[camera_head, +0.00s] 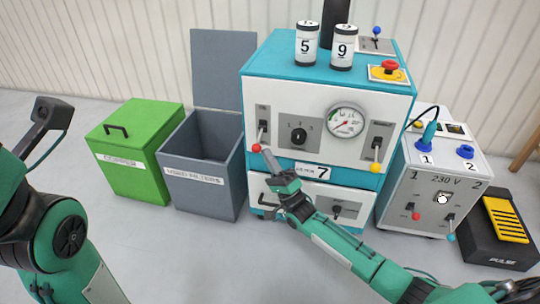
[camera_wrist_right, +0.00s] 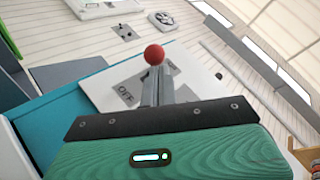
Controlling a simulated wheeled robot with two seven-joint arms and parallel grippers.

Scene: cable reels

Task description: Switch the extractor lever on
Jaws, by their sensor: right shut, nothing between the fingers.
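A white and teal machine (camera_head: 287,92) has a red-knobbed lever (camera_head: 256,148) at the left of its front, pointing down. A yellow-knobbed lever (camera_head: 376,167) at the right also points down. Their labels are too small to read, so I cannot tell which is the extractor lever. My right gripper (camera_head: 268,158) is shut and empty, its tips close by the red knob. In the right wrist view, the red knob (camera_wrist_right: 154,54) is just beyond the shut fingers (camera_wrist_right: 157,88), by an OFF mark; contact is unclear. My left gripper is out of view.
A green box (camera_head: 132,150) and an open grey bin (camera_head: 207,185) stand left of the machine. A 230 V box (camera_head: 430,180) with small levers and a black pedal (camera_head: 500,235) are at right. Two numbered canisters (camera_head: 306,45) and a red button (camera_head: 389,67) are on top.

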